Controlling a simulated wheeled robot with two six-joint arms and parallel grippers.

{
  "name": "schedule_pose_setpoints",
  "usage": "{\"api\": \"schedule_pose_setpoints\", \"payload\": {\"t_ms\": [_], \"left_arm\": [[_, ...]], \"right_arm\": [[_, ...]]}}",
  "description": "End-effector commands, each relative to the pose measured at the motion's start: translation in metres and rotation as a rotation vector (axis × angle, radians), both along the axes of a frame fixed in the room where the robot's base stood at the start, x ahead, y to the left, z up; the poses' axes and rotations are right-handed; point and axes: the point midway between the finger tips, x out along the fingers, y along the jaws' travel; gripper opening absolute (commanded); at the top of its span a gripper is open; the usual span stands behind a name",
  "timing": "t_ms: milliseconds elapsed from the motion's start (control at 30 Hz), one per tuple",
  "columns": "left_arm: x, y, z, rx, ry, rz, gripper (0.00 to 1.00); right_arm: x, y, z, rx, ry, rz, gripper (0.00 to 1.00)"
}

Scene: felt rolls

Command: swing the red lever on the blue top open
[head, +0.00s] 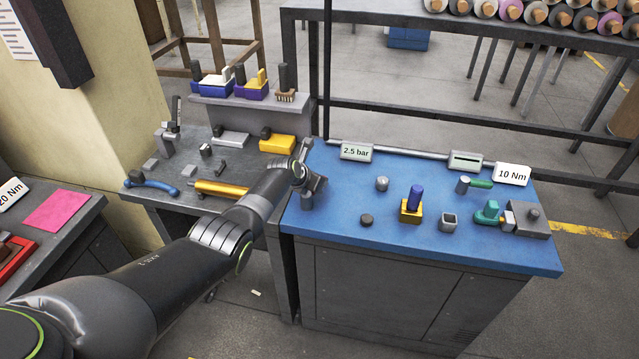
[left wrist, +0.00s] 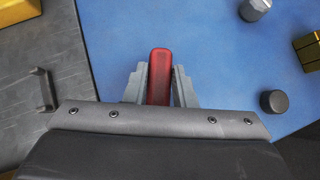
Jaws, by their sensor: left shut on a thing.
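The red lever (left wrist: 160,58) shows in the left wrist view, over the left part of the blue top (left wrist: 212,50). My left gripper (left wrist: 160,78) is shut on it, with one grey finger on each side. In the head view my left gripper (head: 311,194) is at the left edge of the blue top (head: 345,228), and I cannot make out the red lever there. The lever's pivot is not clear in either view. My right gripper is not in view.
On the blue top stand a grey knob (head: 382,183), a dark puck (head: 366,220), a yellow block with a blue peg (head: 411,213), a grey square socket (head: 449,222) and a teal fitting (head: 488,213). A gauge reading 2.5 bar (head: 356,151) is at the back. A grey bench adjoins left.

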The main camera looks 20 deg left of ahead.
Motion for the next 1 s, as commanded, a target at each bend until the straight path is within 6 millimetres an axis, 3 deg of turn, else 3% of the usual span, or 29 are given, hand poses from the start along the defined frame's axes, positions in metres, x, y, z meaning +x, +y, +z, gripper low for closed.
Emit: {"api": "schedule_pose_setpoints", "payload": {"t_ms": [167, 667, 700, 833, 1000], "left_arm": [[0.0033, 0.0011, 0.0013, -0.006, 0.0, 0.033, 0.0], [0.0049, 0.0026, 0.0013, -0.007, -0.004, 0.045, 0.0], [0.0049, 0.0026, 0.0013, -0.007, -0.004, 0.045, 0.29], [0.0047, 0.0028, 0.0011, -0.006, -0.003, 0.044, 0.45], [0.0044, 0.003, 0.0007, -0.004, -0.002, 0.043, 0.45]], "right_arm": [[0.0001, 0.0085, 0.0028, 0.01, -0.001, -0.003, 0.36], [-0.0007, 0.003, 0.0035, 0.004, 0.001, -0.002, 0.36], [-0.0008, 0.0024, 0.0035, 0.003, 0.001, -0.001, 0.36], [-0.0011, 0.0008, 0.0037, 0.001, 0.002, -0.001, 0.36], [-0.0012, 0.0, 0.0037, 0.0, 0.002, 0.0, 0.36]]}}
